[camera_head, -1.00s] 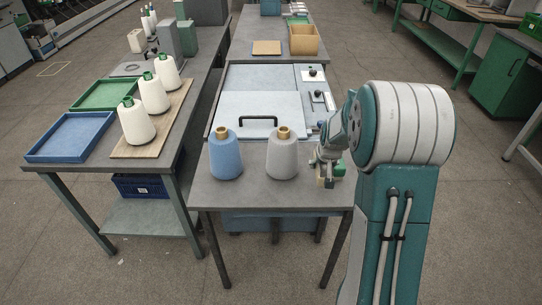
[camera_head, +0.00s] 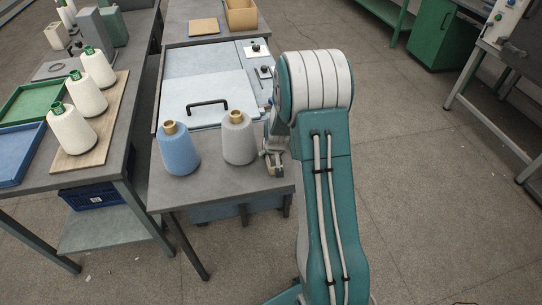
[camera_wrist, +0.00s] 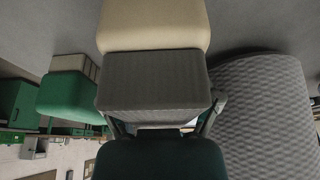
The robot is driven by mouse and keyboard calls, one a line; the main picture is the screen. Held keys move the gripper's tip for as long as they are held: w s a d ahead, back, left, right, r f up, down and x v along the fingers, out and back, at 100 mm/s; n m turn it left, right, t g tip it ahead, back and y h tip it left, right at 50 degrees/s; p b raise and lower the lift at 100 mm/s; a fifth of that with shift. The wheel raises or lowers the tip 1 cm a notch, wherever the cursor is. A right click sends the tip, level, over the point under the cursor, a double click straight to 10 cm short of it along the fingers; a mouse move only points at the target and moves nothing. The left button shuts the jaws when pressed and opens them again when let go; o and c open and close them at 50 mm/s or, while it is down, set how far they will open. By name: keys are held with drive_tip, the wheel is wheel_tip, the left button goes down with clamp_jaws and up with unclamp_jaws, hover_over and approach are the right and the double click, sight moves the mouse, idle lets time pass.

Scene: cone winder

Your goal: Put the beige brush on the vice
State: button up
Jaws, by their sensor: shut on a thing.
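The beige brush (camera_wrist: 153,25) fills the top middle of the wrist view as a pale block, with a dark ribbed part directly below it. My gripper (camera_wrist: 160,118) is shut on the brush; its dark palm covers the bottom of that view. In the head view my gripper (camera_head: 273,160) hangs at the right front corner of the near table, beside the grey cone, and the brush there is tiny and mostly hidden by the arm. I cannot clearly make out the vice.
A grey yarn cone (camera_head: 239,138) stands close left of the gripper, with a blue cone (camera_head: 178,150) beyond it. A green block (camera_wrist: 68,97) shows left in the wrist view. Open floor (camera_head: 430,190) lies between.

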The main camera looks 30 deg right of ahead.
drive_tip(key=shift+f, duration=0.35)
drive_tip(key=shift+f, duration=0.1)
drive_tip(key=o, duration=1)
drive_tip(key=shift+o, duration=0.2)
